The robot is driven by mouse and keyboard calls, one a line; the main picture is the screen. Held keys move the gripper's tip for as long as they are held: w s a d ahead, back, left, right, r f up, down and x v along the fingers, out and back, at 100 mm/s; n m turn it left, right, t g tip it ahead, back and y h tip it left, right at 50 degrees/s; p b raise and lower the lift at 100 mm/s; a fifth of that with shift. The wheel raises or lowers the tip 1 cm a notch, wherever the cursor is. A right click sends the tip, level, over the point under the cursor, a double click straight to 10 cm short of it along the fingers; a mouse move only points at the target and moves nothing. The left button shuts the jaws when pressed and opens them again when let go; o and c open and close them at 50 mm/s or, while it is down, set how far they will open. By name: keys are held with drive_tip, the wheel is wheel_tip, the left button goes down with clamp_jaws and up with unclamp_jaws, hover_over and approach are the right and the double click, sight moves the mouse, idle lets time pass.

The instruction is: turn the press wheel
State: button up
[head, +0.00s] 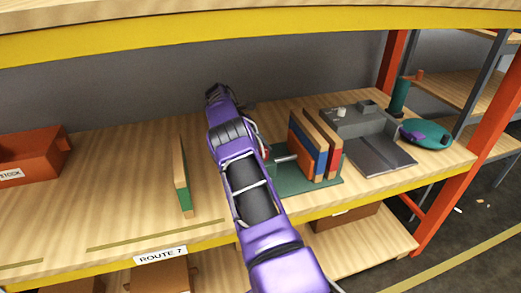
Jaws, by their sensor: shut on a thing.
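The press stands on a green base (320,180) right of the shelf's middle. Upright wooden boards (306,142) with blue and red pieces between them stand on it. A short metal rod (286,158) sticks out of their left side toward a red and pale part (265,151), which looks like the edge of the press wheel. Most of that part is hidden behind my purple arm. My arm reaches up from the bottom across the shelf, and its far end bends close to the wheel's side. My gripper's fingers are hidden behind the arm, so their contact with the wheel does not show.
A thin green and wooden upright (182,182) stands left of my arm. A red bin (28,158) is at the far left. A grey machine (366,135) and a teal round-based stand (430,135) are at the right. A yellow-edged shelf (200,30) hangs overhead.

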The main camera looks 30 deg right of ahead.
drive_tip(key=o, duration=1.4)
drive_tip(key=shift+s, duration=0.1)
drive_tip(key=shift+c, duration=0.2)
drive_tip(key=shift+r, duration=0.1)
wheel_tip(320, 180, up, 10)
drive_tip(key=shift+f+p, duration=0.1)
drive_tip(key=shift+p, duration=0.45)
